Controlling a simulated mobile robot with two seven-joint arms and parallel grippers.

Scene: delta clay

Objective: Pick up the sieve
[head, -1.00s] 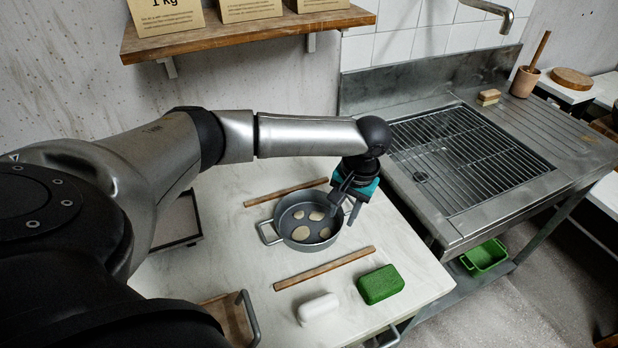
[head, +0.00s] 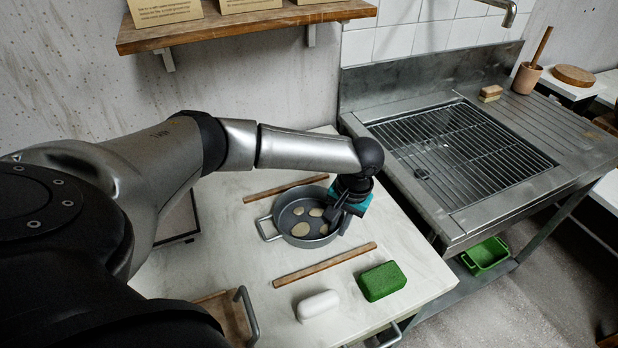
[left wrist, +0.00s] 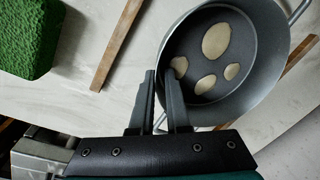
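The sieve (head: 287,221) is a round grey metal vessel with a loop handle, standing on the white table and holding several flat beige pieces. It also fills the upper right of the left wrist view (left wrist: 262,55). My left gripper (head: 342,221) points down at its right rim. In the left wrist view its two fingers (left wrist: 159,80) are apart, with one finger over the vessel's edge and the other outside it. Contact with the wall cannot be told. The base of the sieve is opaque as seen; any mesh is not visible. My right gripper is not in view.
Wooden strips lie behind (head: 285,188) and in front (head: 325,265) of the sieve. A green block (head: 381,281) and a white rounded bar (head: 318,305) lie at the front. A steel sink (head: 455,218) stands right. A wooden shelf (head: 245,28) hangs above.

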